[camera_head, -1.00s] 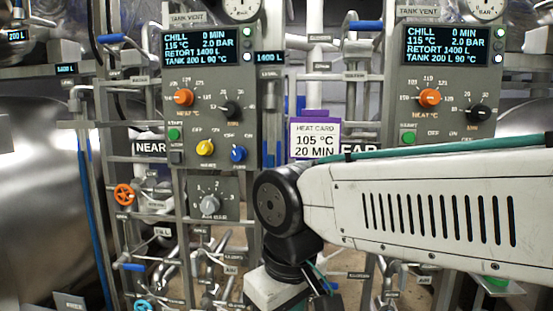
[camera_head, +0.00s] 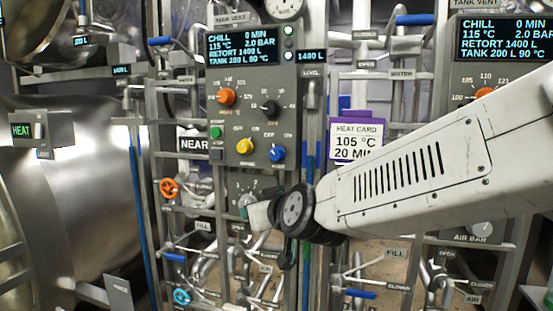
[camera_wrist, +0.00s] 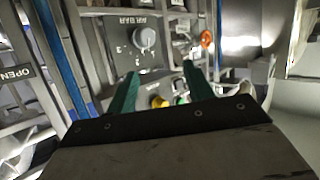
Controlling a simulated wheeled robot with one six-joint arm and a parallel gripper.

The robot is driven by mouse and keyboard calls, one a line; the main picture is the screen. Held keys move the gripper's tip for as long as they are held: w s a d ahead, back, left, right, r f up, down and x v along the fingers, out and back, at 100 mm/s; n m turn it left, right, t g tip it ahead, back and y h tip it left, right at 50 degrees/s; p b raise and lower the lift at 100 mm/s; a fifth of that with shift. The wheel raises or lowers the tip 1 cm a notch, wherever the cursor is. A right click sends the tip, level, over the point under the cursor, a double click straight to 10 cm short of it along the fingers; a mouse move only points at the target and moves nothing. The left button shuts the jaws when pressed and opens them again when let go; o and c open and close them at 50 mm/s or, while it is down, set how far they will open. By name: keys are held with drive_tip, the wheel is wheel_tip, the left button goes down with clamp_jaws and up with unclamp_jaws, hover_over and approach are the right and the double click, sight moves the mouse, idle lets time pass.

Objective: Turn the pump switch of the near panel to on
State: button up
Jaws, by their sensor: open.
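The near panel (camera_head: 250,85) has a yellow switch (camera_head: 244,146) and a blue switch (camera_head: 278,153) in its lower part, each with off and on marks. Their name labels are too small to read, so I cannot tell which is the pump switch or how each is set. My gripper (camera_wrist: 160,70) is open and empty in the wrist view. The yellow switch (camera_wrist: 158,101) shows there partly, low between its green fingers, apart from them. In the head view my gripper is mostly hidden by my wrist, below the switches.
An air knob (camera_wrist: 145,37) sits on a small plate under the panel. An orange valve wheel (camera_head: 169,188) and a cyan one (camera_head: 182,296) are to the left. A heat card (camera_head: 355,140) hangs to the right. Pipes and rails crowd the space below.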

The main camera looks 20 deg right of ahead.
sight(275, 157)
drive_tip(key=w+d+r+m+t+h, duration=0.1)
drive_tip(key=w+d+r+h, duration=0.1)
drive_tip(key=w+r+h, duration=0.1)
drive_tip(key=w+d+r+m+t+h, duration=0.2)
drive_tip(key=w+r+h, duration=0.1)
drive_tip(key=h, duration=0.2)
drive_tip(key=w+d+r+m+t+h, duration=0.2)
drive_tip(key=w+r+h, duration=0.1)
drive_tip(key=h, duration=0.2)
drive_tip(key=shift+w+d, duration=0.2)
drive_tip(key=shift+w, duration=0.1)
drive_tip(key=c, duration=1)
